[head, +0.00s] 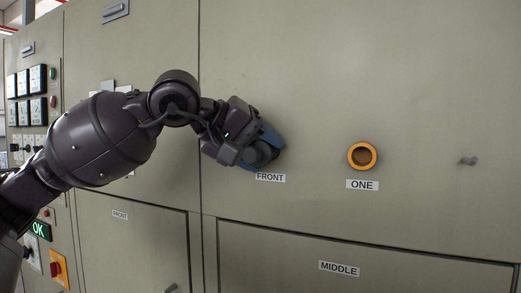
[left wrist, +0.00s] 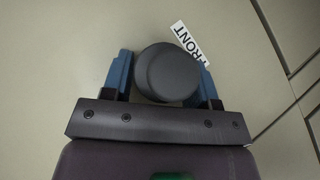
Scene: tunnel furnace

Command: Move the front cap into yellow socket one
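The front cap (left wrist: 167,72) is a dark grey round knob at the panel, by the FRONT label (head: 270,177). In the left wrist view it sits between the two blue fingers of my left gripper (left wrist: 162,80). A gap shows between the left finger and the cap; the right finger is partly hidden behind the cap. In the head view my left gripper (head: 264,150) is at the cap and hides part of it. Yellow socket one (head: 362,156) is an orange-yellow ring with a hollow centre, above the ONE label (head: 362,184), to the right. My right gripper is not in view.
A lower panel labelled MIDDLE (head: 339,268) is below. Switches and meters (head: 31,95) are at the far left. The panel face between the cap and the socket is clear.

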